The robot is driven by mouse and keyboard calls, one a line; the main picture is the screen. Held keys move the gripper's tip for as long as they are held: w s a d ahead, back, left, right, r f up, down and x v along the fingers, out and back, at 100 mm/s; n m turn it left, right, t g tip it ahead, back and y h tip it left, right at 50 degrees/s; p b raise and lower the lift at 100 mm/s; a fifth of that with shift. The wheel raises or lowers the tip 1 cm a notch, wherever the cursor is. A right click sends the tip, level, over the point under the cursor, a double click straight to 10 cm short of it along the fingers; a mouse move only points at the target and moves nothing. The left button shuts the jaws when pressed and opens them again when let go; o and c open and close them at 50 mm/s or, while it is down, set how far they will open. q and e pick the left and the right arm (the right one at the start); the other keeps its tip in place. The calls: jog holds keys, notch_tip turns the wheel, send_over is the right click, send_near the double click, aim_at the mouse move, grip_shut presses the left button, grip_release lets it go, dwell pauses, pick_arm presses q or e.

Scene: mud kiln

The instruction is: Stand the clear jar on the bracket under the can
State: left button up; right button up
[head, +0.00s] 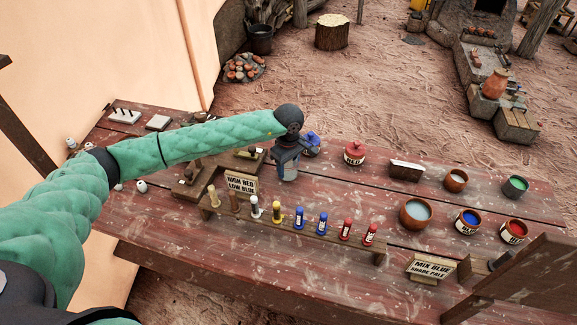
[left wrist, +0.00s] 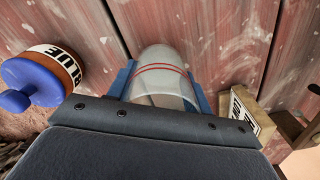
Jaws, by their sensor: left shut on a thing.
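The clear jar (head: 288,173) hangs below my left gripper (head: 287,157) in the head view, near the middle of the wooden table. In the left wrist view the jar (left wrist: 165,75) has two red lines around it and sits between the blue fingers of my left gripper (left wrist: 163,92), which is shut on it. I cannot tell whether its base touches the table. My right gripper is not in view.
A blue-lidded pot (head: 312,143) and a red-lidded pot (head: 354,152) stand close to the jar. Several paint bowls (head: 416,213) stand at the right.

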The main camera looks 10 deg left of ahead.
pick_arm(q)
jog(key=shift+f, duration=0.65)
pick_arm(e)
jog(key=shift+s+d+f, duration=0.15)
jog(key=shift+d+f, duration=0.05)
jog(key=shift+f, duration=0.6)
pick_arm(q)
jog(key=shift+f, duration=0.1)
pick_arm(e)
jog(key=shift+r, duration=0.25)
pick_arm(q)
jog(key=o, duration=1)
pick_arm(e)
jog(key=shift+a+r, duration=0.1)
